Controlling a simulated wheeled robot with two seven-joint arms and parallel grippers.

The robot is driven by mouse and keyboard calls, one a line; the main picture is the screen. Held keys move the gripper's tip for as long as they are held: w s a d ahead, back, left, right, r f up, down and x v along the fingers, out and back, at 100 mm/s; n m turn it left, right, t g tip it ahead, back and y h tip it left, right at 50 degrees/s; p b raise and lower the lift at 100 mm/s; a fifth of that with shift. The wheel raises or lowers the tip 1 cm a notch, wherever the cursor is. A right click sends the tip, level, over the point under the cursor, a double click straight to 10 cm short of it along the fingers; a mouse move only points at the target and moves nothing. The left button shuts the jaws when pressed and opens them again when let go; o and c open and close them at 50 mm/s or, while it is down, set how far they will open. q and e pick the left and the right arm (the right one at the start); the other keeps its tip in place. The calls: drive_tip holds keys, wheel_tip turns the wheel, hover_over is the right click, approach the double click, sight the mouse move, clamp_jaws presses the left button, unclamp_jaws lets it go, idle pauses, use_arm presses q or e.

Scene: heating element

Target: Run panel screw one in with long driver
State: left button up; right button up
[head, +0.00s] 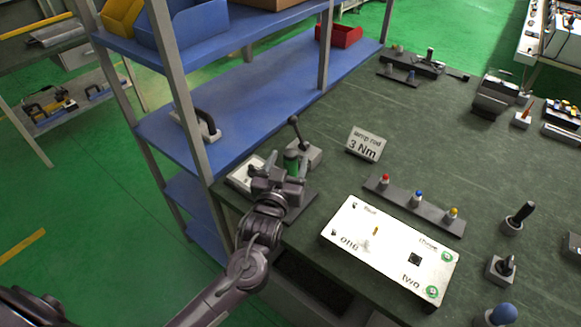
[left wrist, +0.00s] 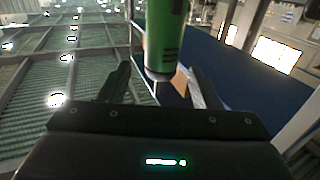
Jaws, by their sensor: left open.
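My left gripper (head: 279,176) is open at the left end of the bench, around or just beside a green-handled tool (head: 291,160). In the left wrist view the green handle (left wrist: 165,35) stands between the two spread fingers, with gaps at its sides. I cannot tell whether this is the long driver; its lower part is hidden. The white panel (head: 375,258) lies on the bench to the right, marked one, two and other words. Corner one is at its lower left; no screw is clear there. Green rings mark its right corners. My right gripper is not in view.
A rail (head: 398,203) with red, blue and yellow knobs lies behind the panel. A "3 Nm" sign (head: 365,145) stands behind it. A grey block with a black lever (head: 303,153) stands close behind the gripper. Black-handled tools (head: 519,218) stand right.

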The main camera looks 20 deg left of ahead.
use_arm(q)
drive_tip(key=shift+w+a+f+p, duration=0.1)
drive_tip(key=shift+w+p, duration=0.2)
drive_tip(key=shift+w, duration=1.25)
drive_tip(key=shift+c, duration=0.3)
clamp_jaws()
